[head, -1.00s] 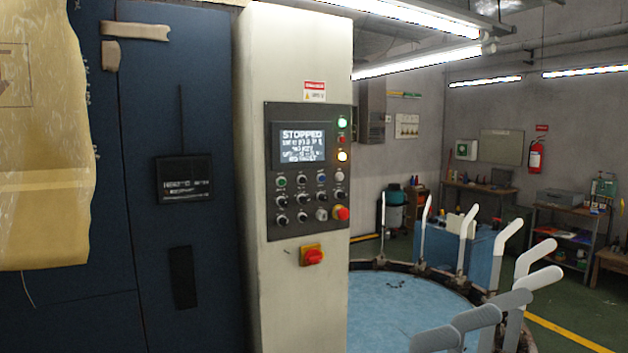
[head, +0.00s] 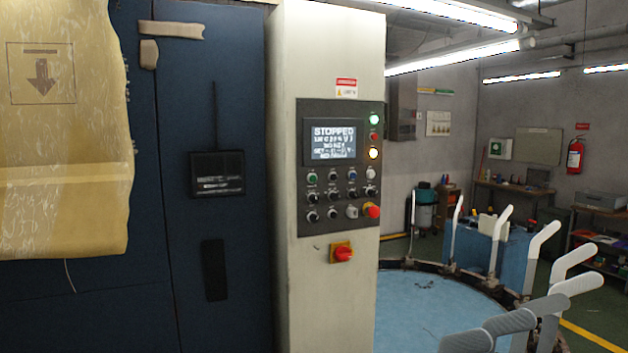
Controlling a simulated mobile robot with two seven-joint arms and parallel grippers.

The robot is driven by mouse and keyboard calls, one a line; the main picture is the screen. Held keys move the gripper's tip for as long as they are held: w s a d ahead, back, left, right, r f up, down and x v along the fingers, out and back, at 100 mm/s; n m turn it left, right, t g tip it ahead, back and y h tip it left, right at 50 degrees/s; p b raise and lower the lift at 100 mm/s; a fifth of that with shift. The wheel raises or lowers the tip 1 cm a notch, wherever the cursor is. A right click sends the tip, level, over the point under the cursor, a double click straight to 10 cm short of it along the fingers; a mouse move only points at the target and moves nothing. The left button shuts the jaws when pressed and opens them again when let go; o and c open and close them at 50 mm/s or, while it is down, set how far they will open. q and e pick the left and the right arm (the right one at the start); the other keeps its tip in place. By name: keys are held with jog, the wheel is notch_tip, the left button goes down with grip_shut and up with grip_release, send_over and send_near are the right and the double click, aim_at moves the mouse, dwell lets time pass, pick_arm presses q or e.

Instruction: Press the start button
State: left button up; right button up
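The control panel (head: 340,220) is a dark plate on a tall cream column (head: 330,60) near the middle of the head view. Its screen (head: 333,142) reads "STOPPED" above smaller text that is hard to read. Below the screen are rows of buttons and knobs. A green button (head: 312,178) sits at the left of the top row; its label is too small to read. A red emergency knob (head: 372,210) is at the lower right. Neither gripper is in view.
A red rotary switch (head: 342,253) is below the panel. A dark blue cabinet (head: 215,90) stands left, with a yellowish plastic-wrapped sheet (head: 60,170) in front. At right, a round light-blue table (head: 430,315) is ringed by upright white and grey boarding forms (head: 543,238).

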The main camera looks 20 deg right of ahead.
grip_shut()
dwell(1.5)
